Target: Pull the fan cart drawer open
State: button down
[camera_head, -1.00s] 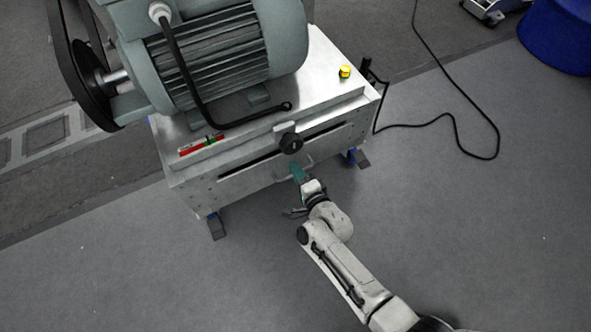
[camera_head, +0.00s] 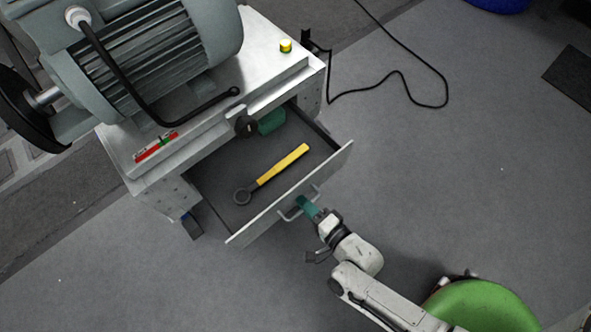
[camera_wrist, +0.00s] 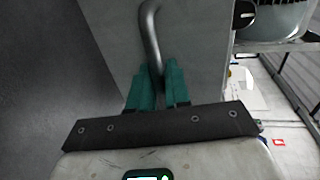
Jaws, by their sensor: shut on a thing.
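The fan cart (camera_head: 262,78) stands at the upper left in the head view, with a large grey motor on top. Its drawer (camera_head: 290,197) is pulled well out toward my arm. Inside lie a yellow-handled tool with a dark ring end (camera_head: 272,174) and a green thing (camera_head: 271,121) at the back. My gripper (camera_head: 304,203) is at the drawer front, its teal fingers shut on the metal bar handle (camera_head: 291,215). In the wrist view the fingers (camera_wrist: 158,75) close around the lower part of the curved handle (camera_wrist: 150,28). The grasp itself is partly hidden by the fingers.
A black knob (camera_head: 246,126) sits on the cart's front above the drawer. A black cable (camera_head: 400,75) lies on the floor at the cart's right. A dark mat (camera_head: 572,78) lies at the far right. The grey floor right of the drawer is clear.

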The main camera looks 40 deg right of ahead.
jog(key=shift+s, duration=0.65)
jog(key=c, duration=1.3)
grip_release()
